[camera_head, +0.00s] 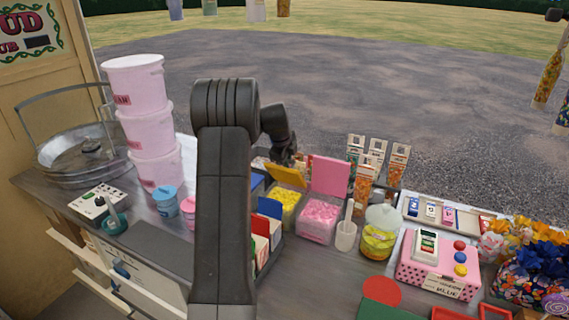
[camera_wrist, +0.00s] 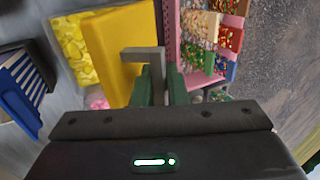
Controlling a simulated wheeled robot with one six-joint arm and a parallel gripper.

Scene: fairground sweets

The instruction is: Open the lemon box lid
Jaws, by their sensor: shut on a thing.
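The lemon box (camera_head: 283,213) is a clear tub of yellow sweets, and these sweets also show in the wrist view (camera_wrist: 75,52). Its yellow lid (camera_head: 288,176) is raised and tilted, leaving the sweets uncovered at the front. In the wrist view the lid (camera_wrist: 122,45) stands steeply beside the sweets, with a grey handle (camera_wrist: 140,53) on its face. My gripper (camera_wrist: 160,85) is shut on this handle, its green fingers on either side. In the head view my gripper is behind the lid, its fingertips hidden.
A pink-sweet box (camera_head: 317,222) with its pink lid (camera_head: 331,176) upright stands close on the right. A blue-lidded box (camera_head: 270,208) is to the left. Stacked pink tubs (camera_head: 145,130) are at left.

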